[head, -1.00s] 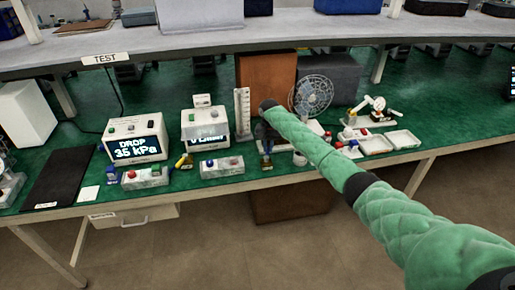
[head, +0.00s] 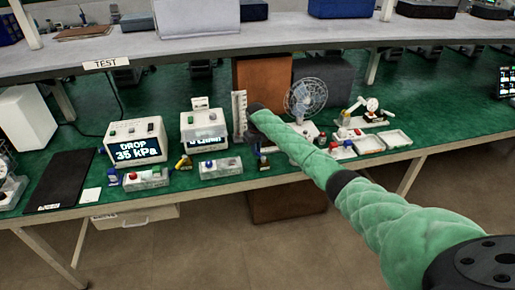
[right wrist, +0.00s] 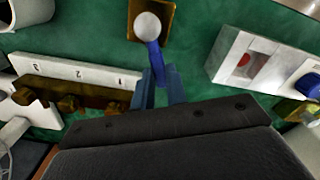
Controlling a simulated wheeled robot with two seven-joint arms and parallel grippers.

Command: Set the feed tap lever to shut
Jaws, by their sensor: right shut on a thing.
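In the right wrist view, a blue lever (right wrist: 154,56) with a white ball end (right wrist: 147,26) stands at a brass plate (right wrist: 166,10) on the green bench. My right gripper (right wrist: 159,88) is shut on the blue lever, near the end away from the ball. In the head view my right gripper (head: 253,138) is at the brass-based tap (head: 263,163) near the front of the bench. There the arm hides most of the lever, so its setting cannot be read. My left gripper is in neither view.
A block numbered 1 to 3 with brass knobs (right wrist: 68,103) is left of the lever in the wrist view. A white box with a red button (right wrist: 243,60) is to the right. A display unit (head: 136,143) reads DROP 35 kPa. A fan (head: 305,97) stands behind my arm.

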